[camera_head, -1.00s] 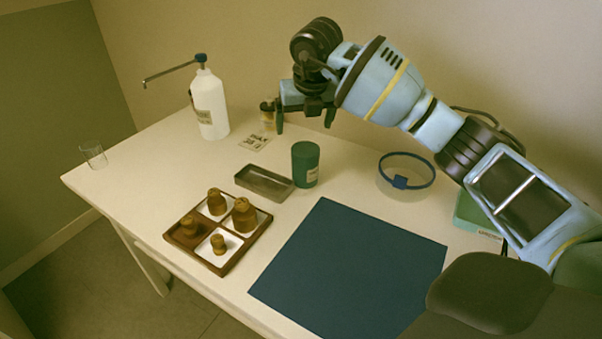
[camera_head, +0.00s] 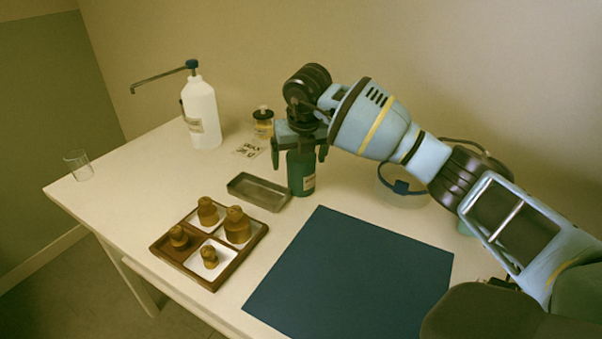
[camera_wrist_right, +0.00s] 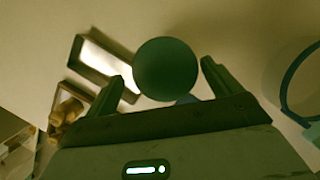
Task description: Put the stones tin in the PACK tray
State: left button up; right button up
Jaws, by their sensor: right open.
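A dark green cylindrical tin (camera_head: 301,176) with a pale label stands upright on the table; I take it for the stones tin, though the label is too small to read. My right gripper (camera_head: 299,157) is above it, fingers pointing down and open on either side of its upper part. In the right wrist view the tin's round top (camera_wrist_right: 165,68) lies between the spread fingertips (camera_wrist_right: 161,74), with gaps at both sides. A shallow empty metal tray (camera_head: 236,191) lies just left of the tin. I see no readable PACK marking. My left gripper is out of view.
A wooden compartment tray (camera_head: 216,283) holds several brown bottles. A blue mat (camera_head: 350,275) lies clear at the front. Behind are a white pump bottle (camera_head: 203,115), a small amber jar (camera_head: 263,123) and a printed card (camera_head: 249,149). A blue-banded clear container (camera_head: 401,188) is right; a glass (camera_head: 79,166) is far left.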

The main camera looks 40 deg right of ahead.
jog(key=x, duration=0.5)
jog(key=shift+d+b, duration=0.35)
jog(key=shift+d, duration=0.05)
jog(key=shift+r, duration=0.15)
jog(key=c, duration=1.7)
jog(key=shift+r, duration=0.5)
notch_tip(320, 180, up, 3)
jog(key=shift+f+p, duration=0.1)
jog(key=shift+p, duration=0.2)
jog(key=s+a, duration=0.3)
jog(key=s, duration=0.1)
jog(key=s+a, duration=0.3)
jog(key=s, duration=0.1)
jog(key=s+a+r, duration=0.1)
jog(key=s+a, duration=0.3)
jog(key=shift+s+r+p, duration=0.1)
jog(key=shift+s+p, duration=0.2)
jog(key=shift+p, duration=0.1)
